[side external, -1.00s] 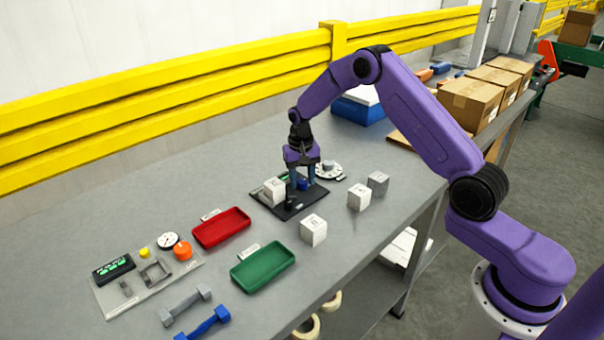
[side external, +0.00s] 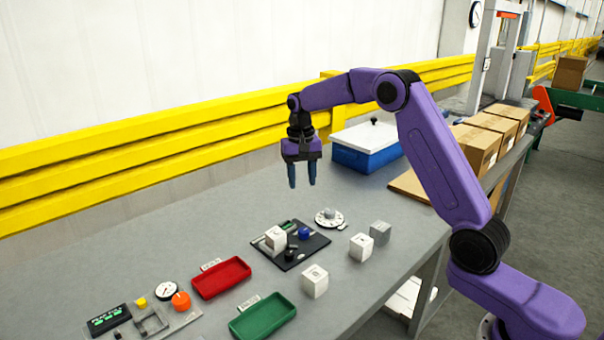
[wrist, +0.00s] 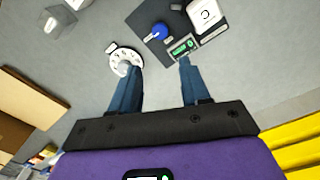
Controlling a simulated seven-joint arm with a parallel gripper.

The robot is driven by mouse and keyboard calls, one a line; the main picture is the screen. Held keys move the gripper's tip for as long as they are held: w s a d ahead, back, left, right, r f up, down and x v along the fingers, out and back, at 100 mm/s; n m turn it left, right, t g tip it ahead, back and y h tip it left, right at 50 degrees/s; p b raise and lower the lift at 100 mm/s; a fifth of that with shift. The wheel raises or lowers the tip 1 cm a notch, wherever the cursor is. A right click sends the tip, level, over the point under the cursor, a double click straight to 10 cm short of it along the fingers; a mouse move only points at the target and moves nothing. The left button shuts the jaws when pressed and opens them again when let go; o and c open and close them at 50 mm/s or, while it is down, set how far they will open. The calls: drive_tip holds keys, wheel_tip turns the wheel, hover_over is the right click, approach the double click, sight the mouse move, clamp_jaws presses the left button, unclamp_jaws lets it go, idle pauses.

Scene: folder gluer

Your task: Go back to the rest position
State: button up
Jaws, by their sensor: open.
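My gripper (side external: 302,176) is open and empty, fingers pointing down, raised well above the table. In the wrist view its two blue fingers (wrist: 157,75) are spread with bare grey table between them. Below it stands a black device plate (side external: 290,247) with a blue knob (side external: 305,233), a small green display (wrist: 182,46) and a white cube (side external: 276,238) on it. A white round dial (side external: 328,218) lies beside the plate.
White cubes (side external: 314,281) (side external: 361,247) and a grey cube (side external: 380,233) stand near the plate. A red tray (side external: 222,278) and a green tray (side external: 263,316) lie to the left. A blue bin (side external: 366,158), cardboard boxes (side external: 474,147) and a yellow rail (side external: 150,137) are behind.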

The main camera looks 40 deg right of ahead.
drive_tip(key=shift+r, duration=0.6)
drive_tip(key=s+a+r+n, duration=0.3)
drive_tip(key=s+a+n, duration=0.8)
drive_tip(key=s, duration=0.8)
drive_tip(key=s+d+f+n, duration=0.1)
drive_tip(key=s+n, duration=0.2)
drive_tip(key=s, duration=0.8)
drive_tip(key=s+d+f+n, duration=0.1)
drive_tip(key=s+n, duration=0.3)
drive_tip(key=s, duration=0.8)
drive_tip(key=shift+s+f+y, duration=0.25)
drive_tip(key=shift+f+y, duration=0.05)
drive_tip(key=shift+f, duration=0.4)
